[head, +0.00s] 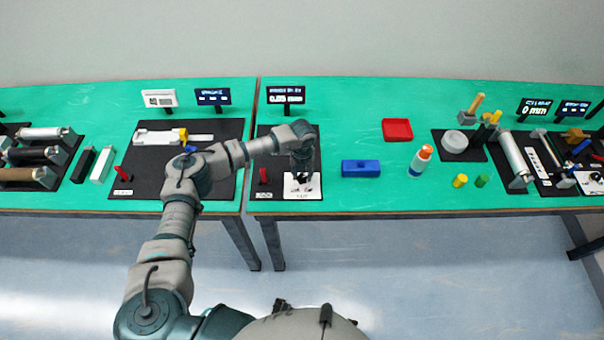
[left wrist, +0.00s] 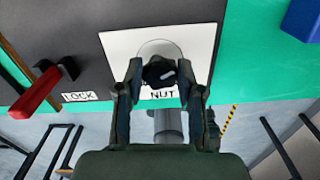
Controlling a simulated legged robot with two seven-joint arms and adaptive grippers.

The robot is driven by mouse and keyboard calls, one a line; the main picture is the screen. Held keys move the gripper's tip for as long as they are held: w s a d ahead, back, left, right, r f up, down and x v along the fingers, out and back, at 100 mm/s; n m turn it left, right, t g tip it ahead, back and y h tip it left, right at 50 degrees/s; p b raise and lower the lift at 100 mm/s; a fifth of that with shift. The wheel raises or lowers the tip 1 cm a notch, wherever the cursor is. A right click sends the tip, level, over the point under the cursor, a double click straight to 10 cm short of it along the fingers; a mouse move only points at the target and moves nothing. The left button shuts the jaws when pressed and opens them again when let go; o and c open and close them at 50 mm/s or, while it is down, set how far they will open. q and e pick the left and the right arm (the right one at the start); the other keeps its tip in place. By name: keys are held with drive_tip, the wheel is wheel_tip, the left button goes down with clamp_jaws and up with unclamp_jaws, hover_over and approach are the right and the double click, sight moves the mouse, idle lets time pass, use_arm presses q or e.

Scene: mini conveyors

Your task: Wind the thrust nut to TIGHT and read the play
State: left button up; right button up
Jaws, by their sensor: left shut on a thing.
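The thrust nut (left wrist: 160,72) is a dark knob on a white plate (left wrist: 112,42) labelled NUT, seen in the left wrist view. My left gripper (left wrist: 158,80) is shut on the nut, one finger on each side. In the head view my left gripper (head: 301,181) points down over the white plate and hides most of the nut. A red lever (left wrist: 36,93) labelled LOCK stands left of the plate; it also shows in the head view (head: 263,175). A display (head: 286,95) behind the station appears to read 0.05 mm, but the digits are small. My right gripper is not in view.
A blue block (head: 361,168) lies right of the station, with a red tray (head: 397,130) and an orange-capped bottle (head: 420,161) further right. A second station (head: 150,178) is on the left table. The table's front edge is close to the nut plate.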

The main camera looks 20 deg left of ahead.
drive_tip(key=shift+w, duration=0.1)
use_arm(q)
drive_tip(key=shift+f+m, duration=0.1)
drive_tip(key=shift+m, duration=0.5)
drive_tip(key=shift+m+b, duration=0.5)
drive_tip(key=shift+m, duration=0.3)
drive_tip(key=m+b, duration=0.2)
drive_tip(key=m, duration=0.4)
drive_tip(key=shift+d, duration=0.15)
drive_tip(key=m+b, duration=0.2)
drive_tip(key=m, duration=0.3)
drive_tip(key=shift+s+m, duration=0.1)
drive_tip(key=shift+m, duration=0.2)
drive_tip(key=shift+m+b, duration=0.75)
drive_tip(key=shift+m, duration=1.05)
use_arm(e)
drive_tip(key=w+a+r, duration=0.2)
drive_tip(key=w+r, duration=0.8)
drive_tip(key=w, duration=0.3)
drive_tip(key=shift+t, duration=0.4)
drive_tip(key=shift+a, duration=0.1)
use_arm(q)
drive_tip(key=o, duration=1.2)
drive_tip(key=shift+c, duration=0.2)
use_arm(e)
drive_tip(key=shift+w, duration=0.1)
